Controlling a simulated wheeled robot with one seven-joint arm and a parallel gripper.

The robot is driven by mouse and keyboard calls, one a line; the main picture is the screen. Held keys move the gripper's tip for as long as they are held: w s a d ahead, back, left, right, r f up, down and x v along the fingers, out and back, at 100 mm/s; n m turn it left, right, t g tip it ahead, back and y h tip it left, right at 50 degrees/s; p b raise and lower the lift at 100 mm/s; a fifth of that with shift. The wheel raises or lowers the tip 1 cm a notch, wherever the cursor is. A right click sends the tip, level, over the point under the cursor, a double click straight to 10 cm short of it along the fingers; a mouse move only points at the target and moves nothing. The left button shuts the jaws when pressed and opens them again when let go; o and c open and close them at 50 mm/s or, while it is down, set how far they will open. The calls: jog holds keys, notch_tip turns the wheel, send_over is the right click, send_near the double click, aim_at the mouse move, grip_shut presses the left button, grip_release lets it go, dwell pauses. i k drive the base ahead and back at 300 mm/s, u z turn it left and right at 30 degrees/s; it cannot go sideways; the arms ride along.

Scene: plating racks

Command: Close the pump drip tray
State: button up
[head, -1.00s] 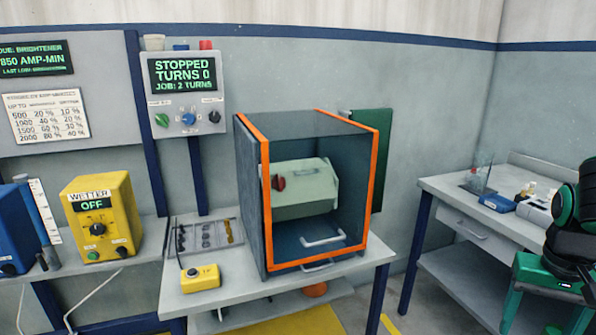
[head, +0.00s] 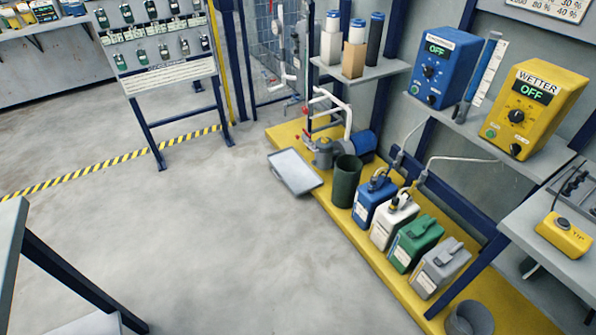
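In the head view the pump (head: 322,152), with a blue motor (head: 358,146), stands on the yellow platform. The drip tray (head: 294,171) is a shallow grey rectangle low in front of the pump. It sticks out past the platform's front edge over the grey floor, so it is pulled out. It looks empty. My gripper is not in view.
A dark green bin (head: 346,182) stands close right of the tray. Several jugs, such as a blue one (head: 375,203), line the yellow platform (head: 385,262). A sign stand (head: 168,85) is behind left. The grey floor (head: 200,235) in front is clear.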

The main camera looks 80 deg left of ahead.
aim_at(298, 175)
jog(key=u, duration=2.65)
jog(key=i, duration=3.1)
jog(key=u, duration=0.2)
